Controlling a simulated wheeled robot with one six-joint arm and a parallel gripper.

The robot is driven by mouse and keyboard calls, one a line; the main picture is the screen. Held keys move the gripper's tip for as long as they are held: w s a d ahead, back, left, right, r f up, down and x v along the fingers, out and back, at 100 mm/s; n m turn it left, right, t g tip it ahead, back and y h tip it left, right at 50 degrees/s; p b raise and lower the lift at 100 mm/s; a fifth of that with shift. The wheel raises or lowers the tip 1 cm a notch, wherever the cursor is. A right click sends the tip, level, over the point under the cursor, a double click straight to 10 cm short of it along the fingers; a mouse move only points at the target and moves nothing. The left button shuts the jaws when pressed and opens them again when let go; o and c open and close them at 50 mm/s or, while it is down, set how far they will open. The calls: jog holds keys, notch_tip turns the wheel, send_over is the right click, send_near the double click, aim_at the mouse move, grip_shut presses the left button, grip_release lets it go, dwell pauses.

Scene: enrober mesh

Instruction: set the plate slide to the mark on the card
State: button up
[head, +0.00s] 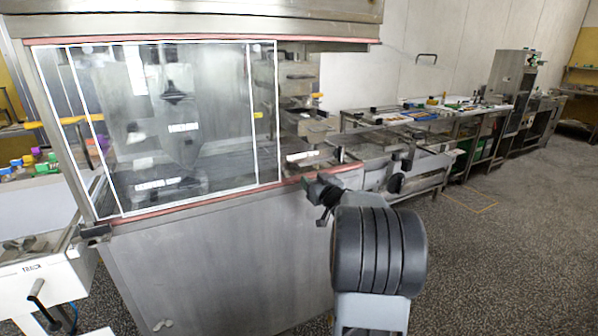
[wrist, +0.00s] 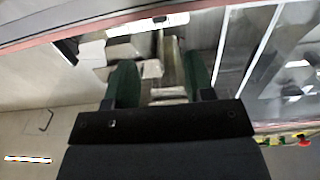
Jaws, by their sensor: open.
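My gripper (wrist: 160,75) shows in the wrist view with two green fingers apart and nothing held between them. Pale box-shaped parts (wrist: 151,69) of the machine's interior show beyond and between the fingers. In the head view my gripper (head: 322,190) is a small dark shape at the front right corner of the steel machine (head: 215,265), partly hidden by my arm. White labels sit inside the machine, one in the middle (head: 183,127) and one by the right opening (head: 302,155). I cannot tell which part is the plate slide or which label is the card; the mark is not readable.
Clear sliding panes (head: 215,100) with white edges cover the machine's left and middle; its right end is open. A red-edged sill (head: 190,207) runs along the front. A conveyor and steel benches (head: 480,112) extend right. A white cabinet (head: 40,290) stands left. The right floor is clear.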

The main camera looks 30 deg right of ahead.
aim_at(298, 167)
jog(key=w, duration=0.3)
jog(key=w+d, duration=0.1)
jog(key=w, duration=0.6)
jog(key=shift+d, duration=0.15)
jog(key=shift+c, duration=0.4)
jog(key=shift+s, duration=0.1)
grip_shut()
